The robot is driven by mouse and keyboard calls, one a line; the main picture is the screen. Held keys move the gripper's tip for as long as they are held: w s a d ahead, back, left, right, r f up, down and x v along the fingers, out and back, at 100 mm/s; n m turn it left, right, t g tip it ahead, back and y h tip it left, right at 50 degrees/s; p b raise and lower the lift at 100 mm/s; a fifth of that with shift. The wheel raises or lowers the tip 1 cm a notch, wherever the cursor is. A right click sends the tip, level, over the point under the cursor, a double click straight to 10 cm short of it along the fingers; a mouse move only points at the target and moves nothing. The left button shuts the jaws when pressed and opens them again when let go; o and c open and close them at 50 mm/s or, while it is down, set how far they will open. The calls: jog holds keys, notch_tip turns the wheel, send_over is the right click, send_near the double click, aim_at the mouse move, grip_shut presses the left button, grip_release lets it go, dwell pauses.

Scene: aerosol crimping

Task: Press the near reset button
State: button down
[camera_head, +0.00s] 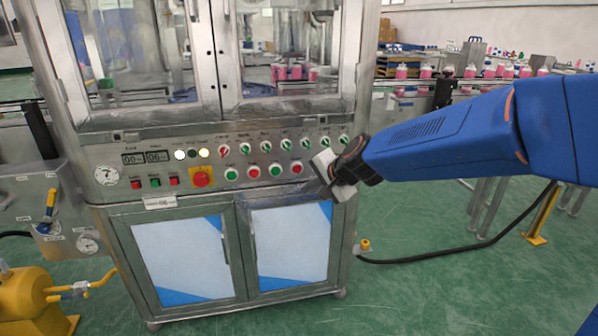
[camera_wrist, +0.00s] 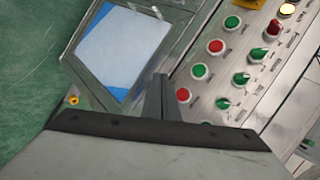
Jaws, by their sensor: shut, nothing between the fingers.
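The control panel (camera_head: 215,160) of the steel machine carries a lower row of red and green push buttons; the labels are too small to read, so I cannot tell which is the near reset button. The rightmost red button (camera_head: 297,167) of this row is the closest to my gripper (camera_head: 322,182). In the wrist view this red button (camera_wrist: 183,95) lies just right of my shut fingers (camera_wrist: 160,82), with a green button (camera_wrist: 199,71) beyond it. My gripper is shut and empty at the panel's right end. I cannot tell whether it touches the panel.
A large red knob on a yellow plate (camera_head: 202,178) and small square buttons (camera_head: 155,183) sit further left. Green selector knobs (camera_head: 286,144) line the row above. Cabinet doors (camera_head: 290,245) are below. A black cable (camera_head: 430,257) lies on the open green floor.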

jog(key=shift+w, duration=0.15)
send_near(301, 171)
jog(key=shift+w+a+f, duration=0.2)
jog(key=shift+a+f, duration=0.5)
jog(key=shift+f, duration=0.1)
jog(key=shift+w+a+f, duration=0.2)
jog(key=shift+a+f, duration=0.45)
jog(key=shift+f, duration=0.15)
jog(key=shift+w+a+f, duration=0.25)
jog(key=shift+a+f, duration=0.45)
jog(key=shift+f, duration=0.1)
jog(key=shift+w, duration=0.1)
jog(key=shift+w+a, duration=0.15)
jog(key=shift+w, duration=0.15)
jog(key=shift+w+a, duration=0.1)
jog(key=shift+w, duration=0.25)
dwell(1.0)
jog(key=shift+s, duration=0.15)
jog(key=shift+s+d, duration=0.25)
jog(key=shift+s, duration=0.4)
